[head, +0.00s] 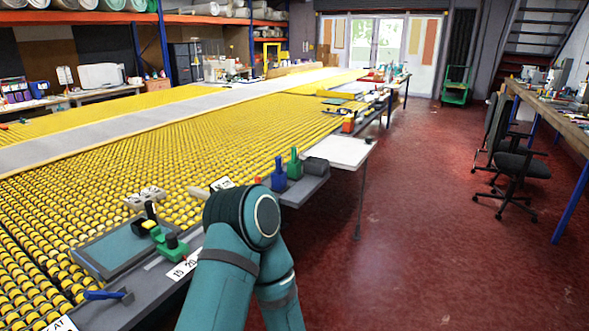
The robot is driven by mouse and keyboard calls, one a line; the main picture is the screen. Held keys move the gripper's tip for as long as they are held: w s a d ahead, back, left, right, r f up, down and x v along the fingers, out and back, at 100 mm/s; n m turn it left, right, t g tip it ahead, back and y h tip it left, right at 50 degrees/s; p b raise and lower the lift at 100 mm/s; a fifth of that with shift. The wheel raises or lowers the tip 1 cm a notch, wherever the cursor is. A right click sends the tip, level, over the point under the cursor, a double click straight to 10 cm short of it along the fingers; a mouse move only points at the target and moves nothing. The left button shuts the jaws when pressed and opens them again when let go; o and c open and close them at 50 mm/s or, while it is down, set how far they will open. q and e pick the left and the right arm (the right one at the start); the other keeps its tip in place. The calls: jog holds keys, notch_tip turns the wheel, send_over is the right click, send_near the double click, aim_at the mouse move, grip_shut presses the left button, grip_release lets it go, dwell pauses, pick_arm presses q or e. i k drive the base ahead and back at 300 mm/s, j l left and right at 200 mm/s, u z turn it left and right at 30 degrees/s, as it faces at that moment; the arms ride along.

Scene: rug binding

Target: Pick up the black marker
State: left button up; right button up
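I cannot pick out a black marker for certain. A small dark upright piece (151,211) stands by a blue-grey tray (112,249) on the near end of the long roller table. Close to it, a green block (174,249) carries a short dark knob. My teal arm (236,265) rises from the bottom centre and hides part of the table's edge. Neither gripper shows in the head view.
The yellow roller table (215,136) fills the left and middle. A blue-handled tool (106,294) lies on its near edge; blue and green upright tools (279,174) stand farther along. Open red floor (429,220) lies right, with black chairs (519,165) by a bench.

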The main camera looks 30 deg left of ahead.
aim_at(149, 205)
jog(key=u, duration=1.95)
jog(key=i+l+z, duration=0.1)
jog(key=i, duration=0.05)
